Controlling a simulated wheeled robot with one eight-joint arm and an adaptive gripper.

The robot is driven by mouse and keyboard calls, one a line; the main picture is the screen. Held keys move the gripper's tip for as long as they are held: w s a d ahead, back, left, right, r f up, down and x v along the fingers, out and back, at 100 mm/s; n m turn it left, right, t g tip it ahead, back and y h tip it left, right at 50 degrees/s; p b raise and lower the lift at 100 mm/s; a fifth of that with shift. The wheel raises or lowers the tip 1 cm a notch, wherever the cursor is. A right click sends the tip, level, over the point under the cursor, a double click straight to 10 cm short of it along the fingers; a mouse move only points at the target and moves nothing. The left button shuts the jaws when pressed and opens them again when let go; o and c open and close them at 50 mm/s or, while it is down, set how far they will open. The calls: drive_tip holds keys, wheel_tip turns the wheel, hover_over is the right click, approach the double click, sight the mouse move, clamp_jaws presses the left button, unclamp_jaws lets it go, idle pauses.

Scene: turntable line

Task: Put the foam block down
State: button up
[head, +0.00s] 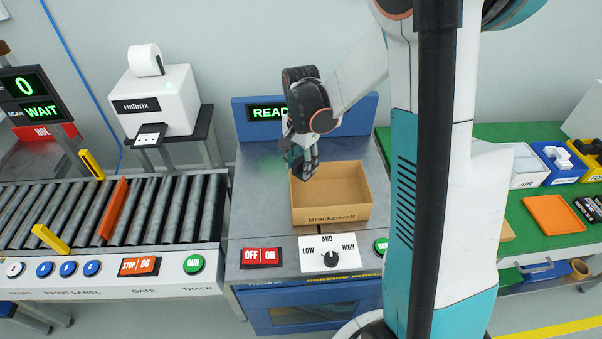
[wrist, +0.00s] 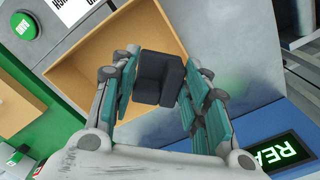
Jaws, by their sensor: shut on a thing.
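My gripper (head: 304,160) is over the back left corner of an open cardboard box in the head view. In the wrist view my gripper (wrist: 158,85) is shut on a dark grey foam block (wrist: 160,78), which has a stepped shape. The block is seen against the box's inside and its rim, and I cannot tell its exact height. The cardboard box (head: 333,216), marked Brackenvolt, stands on the grey machine top and looks empty.
The machine (head: 262,220) has a lit READY display (head: 267,113) behind, and OFF/ON buttons (head: 261,257) and a LOW-MID-HIGH dial (head: 330,257) in front. A roller conveyor (head: 160,210) lies left. A green bench (head: 560,243) with bins and an orange tray (head: 553,214) lies right.

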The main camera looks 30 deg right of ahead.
sight(301, 172)
drive_tip(key=shift+f+b, duration=0.5)
drive_tip(key=shift+f, duration=1.35)
drive_tip(key=shift+f, duration=0.1)
drive_tip(key=shift+f+b, duration=0.4)
drive_tip(key=shift+b, duration=0.05)
drive_tip(key=shift+f, duration=0.15)
drive_tip(key=o, duration=0.7)
